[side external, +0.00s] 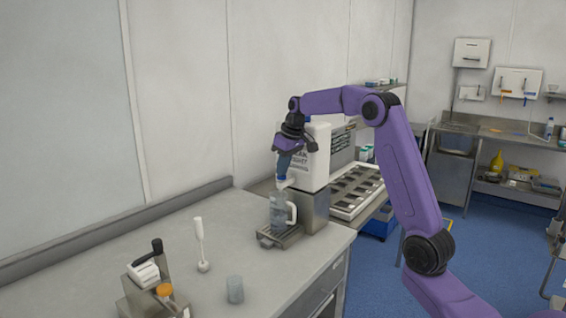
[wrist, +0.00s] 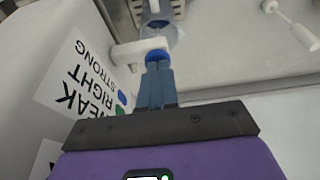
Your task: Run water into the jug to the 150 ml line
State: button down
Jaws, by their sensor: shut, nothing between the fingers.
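The clear jug (side external: 278,213) with a white handle stands upright on the drip tray (side external: 270,240), under the tap of a white dispenser (side external: 316,160). Part of the jug (wrist: 168,36) shows beyond the tap in the wrist view. The white tap (wrist: 128,52) has a blue top (wrist: 157,56). My gripper (side external: 283,173) points down just above the tap, and its blue fingers are shut with nothing between them. In the wrist view the fingertips (wrist: 158,68) are at the blue top; I cannot tell whether they touch it. The water level and the 150 ml line are too small to read.
On the counter (side external: 190,262) stand a white long-handled tool (side external: 200,245), a small grey cup (side external: 235,290) and a metal device with a black handle (side external: 150,285).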

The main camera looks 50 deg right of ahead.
jog(key=shift+s+f, duration=0.1)
jog(key=shift+f, duration=0.15)
dwell(0.3)
jog(key=shift+r, duration=0.3)
jog(key=w+v, duration=0.1)
jog(key=v, duration=1.2)
jog(key=shift+r, duration=0.55)
jog(key=shift+w+a, duration=0.1)
